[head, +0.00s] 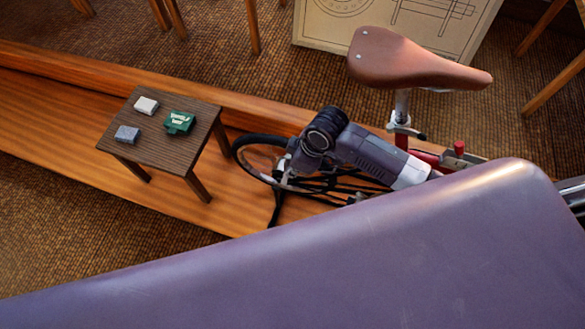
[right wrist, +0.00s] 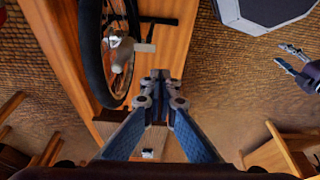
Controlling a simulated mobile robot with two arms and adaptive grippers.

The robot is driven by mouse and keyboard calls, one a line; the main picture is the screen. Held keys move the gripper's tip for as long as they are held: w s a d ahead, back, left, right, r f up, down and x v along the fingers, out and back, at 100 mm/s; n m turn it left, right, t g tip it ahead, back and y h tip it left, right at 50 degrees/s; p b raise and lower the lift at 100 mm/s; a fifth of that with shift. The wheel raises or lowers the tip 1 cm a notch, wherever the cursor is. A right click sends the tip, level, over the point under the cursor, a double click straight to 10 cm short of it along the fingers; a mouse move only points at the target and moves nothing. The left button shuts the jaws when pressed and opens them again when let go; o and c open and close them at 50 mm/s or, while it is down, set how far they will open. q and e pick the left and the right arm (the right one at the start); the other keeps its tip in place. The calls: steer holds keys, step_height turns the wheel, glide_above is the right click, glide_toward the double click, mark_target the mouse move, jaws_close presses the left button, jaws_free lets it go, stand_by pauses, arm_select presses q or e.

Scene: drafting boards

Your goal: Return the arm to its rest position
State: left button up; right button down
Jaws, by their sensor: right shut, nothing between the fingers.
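My right arm comes in from the right in the head view, its dark wrist above the platform. Its gripper (head: 281,174) hangs below the wrist, partly hidden and hard to tell from the bicycle parts behind. In the right wrist view the right gripper (right wrist: 160,76) is shut and empty, its fingertips together beside the bicycle wheel (right wrist: 108,50). My left gripper (right wrist: 284,58) shows at the right edge of the right wrist view, its fingers apart; nothing is seen between them. It is not seen in the head view.
A bicycle with a brown saddle (head: 410,62) stands close behind my right arm. A small dark table (head: 150,148) left of the wrist bears a green box (head: 179,122), a white block (head: 146,105) and a grey block (head: 127,134). The wooden platform (head: 60,105) is clear at far left.

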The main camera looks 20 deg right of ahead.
stand_by(0.5)
steer(key=s+a+r+m+t, duration=0.1)
steer(key=s+a+r+m, duration=0.2)
steer(key=s, duration=0.4)
steer(key=s+d+r+m+h, duration=0.2)
steer(key=s+d+r+m, duration=0.4)
steer(key=s+d, duration=0.45)
step_height(320, 180, down, 26)
steer(key=d, duration=0.1)
steer(key=s+d+f+g, duration=0.2)
steer(key=s+d+f, duration=0.1)
steer(key=s+f, duration=1.3)
steer(key=shift+s+d+f+h, duration=0.2)
steer(key=shift+s+f+h, duration=0.2)
steer(key=shift+s, duration=0.4)
